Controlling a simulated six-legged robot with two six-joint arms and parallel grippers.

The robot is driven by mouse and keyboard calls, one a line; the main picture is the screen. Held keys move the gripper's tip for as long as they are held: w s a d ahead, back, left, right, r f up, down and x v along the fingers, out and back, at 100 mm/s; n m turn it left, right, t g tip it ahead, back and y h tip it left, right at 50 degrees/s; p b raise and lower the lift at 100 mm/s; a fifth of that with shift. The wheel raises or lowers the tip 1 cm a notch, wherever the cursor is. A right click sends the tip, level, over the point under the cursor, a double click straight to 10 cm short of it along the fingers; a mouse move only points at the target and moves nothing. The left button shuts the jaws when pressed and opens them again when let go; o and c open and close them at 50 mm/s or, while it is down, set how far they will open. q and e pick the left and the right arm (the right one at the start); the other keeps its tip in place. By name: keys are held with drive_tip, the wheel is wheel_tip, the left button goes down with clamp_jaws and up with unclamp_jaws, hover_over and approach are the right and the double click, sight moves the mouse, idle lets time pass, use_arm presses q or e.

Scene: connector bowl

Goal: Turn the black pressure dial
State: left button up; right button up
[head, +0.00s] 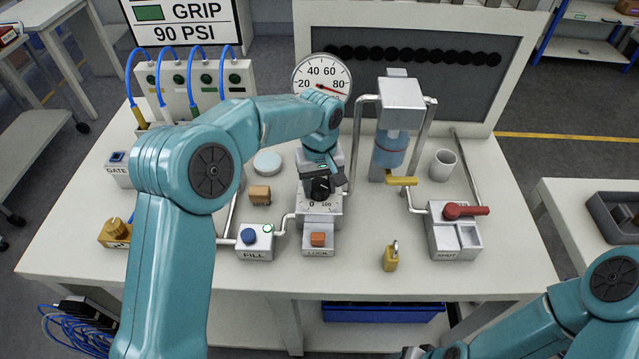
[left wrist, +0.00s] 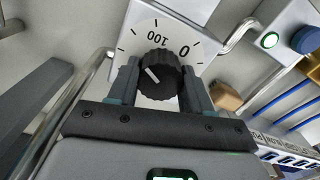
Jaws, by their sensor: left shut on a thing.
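The black pressure dial (head: 321,189) is a ribbed knob with a white pointer line, on a white scale plate marked 0 and 100. It shows large in the left wrist view (left wrist: 158,76). My left gripper (head: 322,183) is over it from behind, its two fingers on opposite sides of the knob and shut on it, as the left wrist view (left wrist: 160,82) also shows. The round gauge (head: 321,76) behind has its red needle pointing right, just past the 80 mark. My right arm shows at the lower right; its gripper end (head: 425,352) is mostly cut off.
A sign (head: 190,28) reads GRIP, 90 PSI. An orange LOCK button (head: 318,239) and a blue FILL button (head: 249,236) sit in front of the dial. A yellow padlock (head: 391,258) and a red-handled SHUT valve (head: 465,211) stand right. The table's front right is clear.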

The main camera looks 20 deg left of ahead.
sight(319, 185)
use_arm(q)
drive_tip(key=o, duration=1)
drive_tip(key=shift+o, duration=0.2)
drive_tip(key=shift+r, duration=0.15)
wheel_tip(319, 185, up, 16)
drive_tip(key=shift+s, duration=0.1)
